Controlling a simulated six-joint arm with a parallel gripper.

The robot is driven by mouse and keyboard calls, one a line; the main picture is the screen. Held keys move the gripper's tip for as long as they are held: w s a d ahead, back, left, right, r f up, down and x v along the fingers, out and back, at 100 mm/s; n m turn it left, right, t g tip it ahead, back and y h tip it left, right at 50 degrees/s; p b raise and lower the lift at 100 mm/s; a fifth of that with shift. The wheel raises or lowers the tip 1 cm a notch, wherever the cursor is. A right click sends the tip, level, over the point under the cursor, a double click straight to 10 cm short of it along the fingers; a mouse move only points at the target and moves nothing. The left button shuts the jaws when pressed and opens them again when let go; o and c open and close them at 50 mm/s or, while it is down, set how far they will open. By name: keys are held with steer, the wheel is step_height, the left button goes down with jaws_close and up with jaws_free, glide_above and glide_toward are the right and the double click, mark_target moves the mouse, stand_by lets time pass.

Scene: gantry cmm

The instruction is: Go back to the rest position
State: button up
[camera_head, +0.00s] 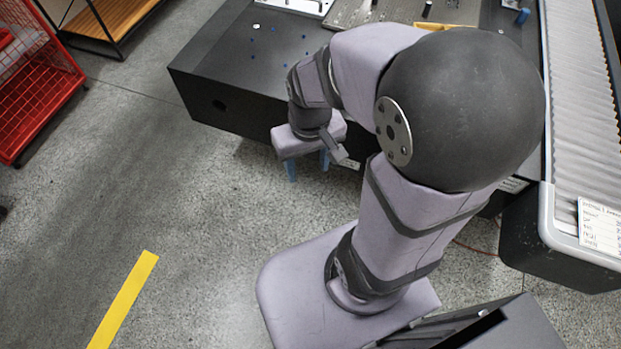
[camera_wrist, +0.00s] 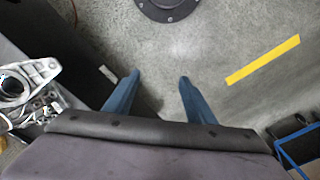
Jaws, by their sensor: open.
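My gripper (camera_head: 307,170) hangs in front of the dark machine table's front face in the head view, low beside my own base. Its two blue fingers point down toward the floor.
The dark table (camera_head: 215,65) carries plates and small parts at its back. A ribbed conveyor (camera_head: 580,100) stands at right, a red wire cart (camera_head: 40,90) at left. A metal casting (camera_wrist: 30,85) shows at left in the wrist view. The floor at left is clear around a yellow stripe (camera_head: 125,300).

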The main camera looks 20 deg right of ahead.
steer(key=s, duration=0.2)
steer(key=s+a, duration=0.1)
steer(key=shift+s+f, duration=0.2)
steer(key=shift+f, duration=0.15)
step_height(320, 180, up, 8)
steer(key=p, duration=0.8)
step_height(320, 180, down, 24)
steer(key=b, duration=2.3)
steer(key=shift+r+b, duration=0.2)
steer(key=shift+b, duration=0.1)
